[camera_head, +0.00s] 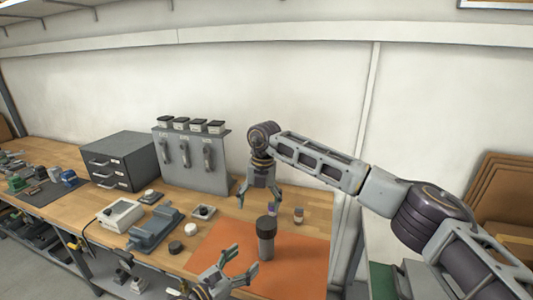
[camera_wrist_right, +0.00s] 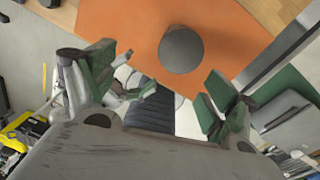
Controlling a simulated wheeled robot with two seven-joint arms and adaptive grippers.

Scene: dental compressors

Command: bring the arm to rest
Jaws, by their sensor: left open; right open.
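My right gripper (camera_head: 260,196) hangs fingers-down above the bench's back right part in the head view, open with nothing between its fingers. Its green-padded fingers also show apart in the right wrist view (camera_wrist_right: 160,85). My left gripper (camera_head: 242,262) is low in the head view, over the orange mat (camera_head: 305,256), open and empty. In the right wrist view a round dark top (camera_wrist_right: 181,50) shows over the mat, beyond the fingers.
A grey vise-like device (camera_head: 155,229), a white box (camera_head: 121,214) and small round pieces lie left of the mat. A drawer cabinet (camera_head: 122,161) and a grey panel unit (camera_head: 190,160) stand against the wall. Brown boards (camera_head: 503,195) lean at right.

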